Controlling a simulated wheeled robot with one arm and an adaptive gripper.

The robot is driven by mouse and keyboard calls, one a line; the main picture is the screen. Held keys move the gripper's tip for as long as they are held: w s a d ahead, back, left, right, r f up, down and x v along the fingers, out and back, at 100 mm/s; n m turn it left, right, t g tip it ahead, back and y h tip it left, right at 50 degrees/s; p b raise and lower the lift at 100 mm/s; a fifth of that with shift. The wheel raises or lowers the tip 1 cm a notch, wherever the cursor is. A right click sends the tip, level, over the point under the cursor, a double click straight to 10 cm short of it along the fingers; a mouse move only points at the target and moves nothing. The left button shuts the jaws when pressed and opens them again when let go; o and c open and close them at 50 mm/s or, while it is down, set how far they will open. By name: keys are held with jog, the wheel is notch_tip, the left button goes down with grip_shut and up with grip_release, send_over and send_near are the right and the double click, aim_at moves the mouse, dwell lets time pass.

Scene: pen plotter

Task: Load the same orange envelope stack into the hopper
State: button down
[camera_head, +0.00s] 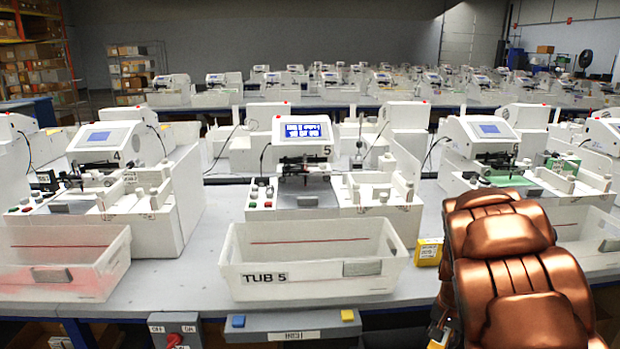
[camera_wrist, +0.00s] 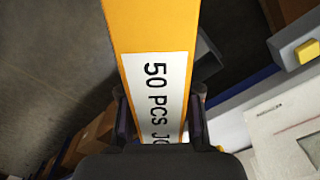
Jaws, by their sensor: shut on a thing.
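My gripper (camera_wrist: 160,108) is shut on the orange envelope stack (camera_wrist: 150,28), with one dark finger on each side of it. The stack has a white label reading "50 PCS JO", cut off by the gripper body. It is held over the floor, beside the table edge. Plotter 5 (camera_head: 302,135), with a lit blue screen, stands in the middle. A white unit (camera_head: 378,190) with low walls adjoins its right side; I cannot tell whether this is the hopper.
An empty white bin marked TUB 5 (camera_head: 300,283) stands before plotter 5. A small yellow box (camera_head: 428,252) sits right of it. A grey front panel (camera_head: 293,327) carries blue and yellow buttons. Plotters 4 (camera_head: 100,140) and 6 (camera_head: 485,135) flank. Bare table shows left of TUB 5.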

jog(key=w+a+n, duration=0.3)
jog(key=a+n, duration=0.1)
jog(key=a, duration=0.5)
jog(key=w+a+n, duration=0.4)
jog(key=a, duration=0.4)
jog(key=shift+w+a+n, duration=0.3)
jog(key=shift+a+n, duration=0.05)
jog(key=shift+n, duration=0.05)
jog(key=shift+r, duration=0.1)
